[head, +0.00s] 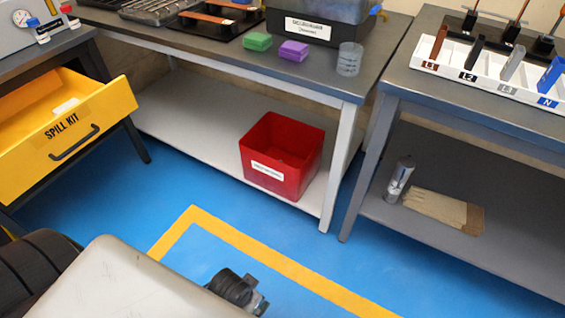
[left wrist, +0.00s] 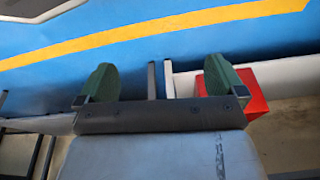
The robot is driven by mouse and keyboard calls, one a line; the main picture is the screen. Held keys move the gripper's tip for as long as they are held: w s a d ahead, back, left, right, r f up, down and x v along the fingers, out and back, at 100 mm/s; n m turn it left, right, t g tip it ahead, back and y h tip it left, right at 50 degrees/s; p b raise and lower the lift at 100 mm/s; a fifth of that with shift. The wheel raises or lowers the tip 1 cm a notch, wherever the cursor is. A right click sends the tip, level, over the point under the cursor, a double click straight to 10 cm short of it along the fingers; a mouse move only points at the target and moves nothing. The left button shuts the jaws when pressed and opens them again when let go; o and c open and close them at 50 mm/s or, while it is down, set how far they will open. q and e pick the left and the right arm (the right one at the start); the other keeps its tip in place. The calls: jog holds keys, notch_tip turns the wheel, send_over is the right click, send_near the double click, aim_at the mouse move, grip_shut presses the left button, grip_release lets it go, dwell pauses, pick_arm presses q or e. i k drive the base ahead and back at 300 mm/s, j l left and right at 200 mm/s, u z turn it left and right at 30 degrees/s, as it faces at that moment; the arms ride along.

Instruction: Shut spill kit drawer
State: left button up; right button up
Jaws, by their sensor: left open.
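The yellow spill kit drawer (head: 100,103) is pulled out from under the left bench in the head view. Its front carries a "SPILL KIT" label (head: 62,125) and a dark bar handle (head: 75,142). A small white item (head: 66,107) shows at the drawer's inner front edge. My left gripper (left wrist: 160,70) shows in the left wrist view with its two green fingers apart and nothing between them. The floor and the red bin lie beyond it; the drawer is not clearly seen there. My right gripper is in neither view.
A red bin (head: 254,182) sits on the middle bench's lower shelf (head: 185,120). Blue floor (head: 100,205) with a yellow line (head: 280,261) is clear before the benches.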

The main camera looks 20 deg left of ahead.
aim_at(34, 142)
jog(key=u, duration=2.3)
